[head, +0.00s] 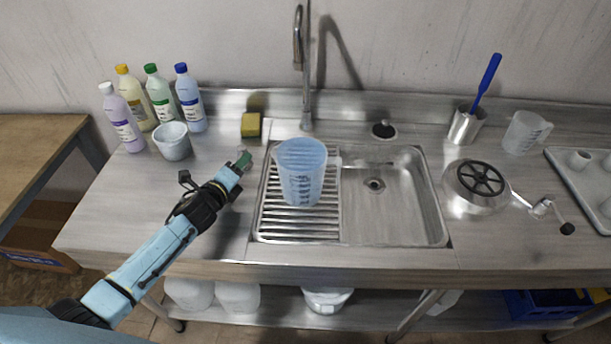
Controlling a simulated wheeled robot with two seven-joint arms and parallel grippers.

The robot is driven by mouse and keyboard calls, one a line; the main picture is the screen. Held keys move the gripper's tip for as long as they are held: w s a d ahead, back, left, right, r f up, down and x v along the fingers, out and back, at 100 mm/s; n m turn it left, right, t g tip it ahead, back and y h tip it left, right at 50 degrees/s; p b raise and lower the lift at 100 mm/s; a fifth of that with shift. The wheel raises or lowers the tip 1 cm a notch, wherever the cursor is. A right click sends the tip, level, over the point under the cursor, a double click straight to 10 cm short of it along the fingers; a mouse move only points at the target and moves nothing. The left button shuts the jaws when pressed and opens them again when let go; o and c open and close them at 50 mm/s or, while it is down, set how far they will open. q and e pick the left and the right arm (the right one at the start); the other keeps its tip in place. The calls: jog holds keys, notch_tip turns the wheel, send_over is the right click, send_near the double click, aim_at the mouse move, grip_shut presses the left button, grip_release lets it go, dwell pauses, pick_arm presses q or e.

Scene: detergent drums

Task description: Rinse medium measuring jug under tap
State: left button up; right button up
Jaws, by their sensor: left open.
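A translucent blue measuring jug (301,172) with dark markings stands upright on the ribbed drainer (272,215) at the left of the sink (385,215). A tall metal tap (307,80) rises behind the sink, its spout end above and behind the jug. No water shows from it. A smaller clear jug (525,133) stands at the right, and a pale grey-white container (173,142) at the left. My left gripper (241,163) is open and empty, over the counter left of the blue jug and apart from it. My right gripper is not in view.
Several bottles (121,122) stand at the back left, with a yellow-green sponge (250,125) near the tap. A round metal device with a crank (478,185), a metal cup (466,125) holding a blue-handled tool, and a tray (575,170) are at the right.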

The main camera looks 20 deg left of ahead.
pick_arm(q)
jog(key=shift+o, duration=1.1)
jog(key=shift+p+v, duration=1.2)
jog(key=shift+v, duration=0.95)
jog(key=shift+d, duration=0.2)
